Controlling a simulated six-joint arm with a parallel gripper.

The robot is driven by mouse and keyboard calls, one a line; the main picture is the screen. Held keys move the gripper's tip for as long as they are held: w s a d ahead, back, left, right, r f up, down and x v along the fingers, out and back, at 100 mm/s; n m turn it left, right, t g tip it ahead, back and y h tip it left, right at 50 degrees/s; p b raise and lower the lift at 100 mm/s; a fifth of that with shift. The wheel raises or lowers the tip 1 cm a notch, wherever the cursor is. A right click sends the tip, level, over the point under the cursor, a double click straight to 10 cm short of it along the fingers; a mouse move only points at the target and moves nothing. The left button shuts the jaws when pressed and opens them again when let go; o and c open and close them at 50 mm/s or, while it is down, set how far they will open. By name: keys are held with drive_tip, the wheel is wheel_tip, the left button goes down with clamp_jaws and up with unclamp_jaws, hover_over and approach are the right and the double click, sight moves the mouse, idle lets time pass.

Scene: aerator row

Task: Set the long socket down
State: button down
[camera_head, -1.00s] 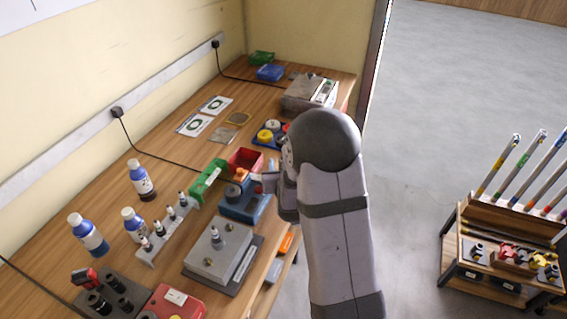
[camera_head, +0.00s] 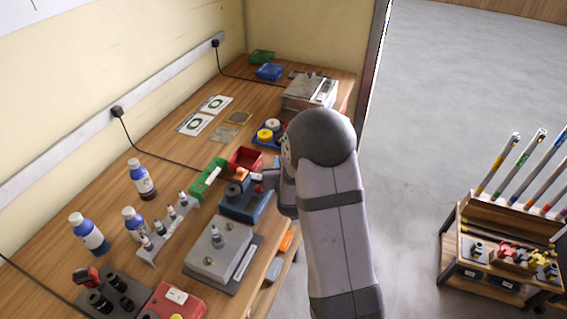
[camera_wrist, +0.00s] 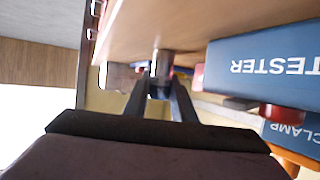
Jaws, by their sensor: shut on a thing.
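My gripper (camera_wrist: 160,92) shows in the wrist view with two dark fingers shut on a dark grey cylinder, the long socket (camera_wrist: 163,62). The fingers hide part of the socket, and I cannot tell whether its far end touches anything. The blue tester (camera_wrist: 265,62) is close by on the right of the wrist view. In the head view my arm hides the fingertips and the socket, beside the blue tester (camera_head: 246,205). A dark socket stand (camera_head: 112,292) with several black sockets is at the bench's near left.
The wooden bench (camera_head: 165,120) also carries a red bin (camera_head: 245,158), a green box (camera_head: 209,178), a grey block (camera_head: 218,252), a white rack (camera_head: 165,232) and several bottles. A wooden cart (camera_head: 500,260) stands to the right. Grey floor lies between.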

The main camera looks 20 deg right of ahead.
drive_tip(key=shift+r, duration=0.1)
drive_tip(key=shift+r+b, duration=0.55)
drive_tip(key=shift+r, duration=4.4)
drive_tip(key=shift+w, duration=0.1)
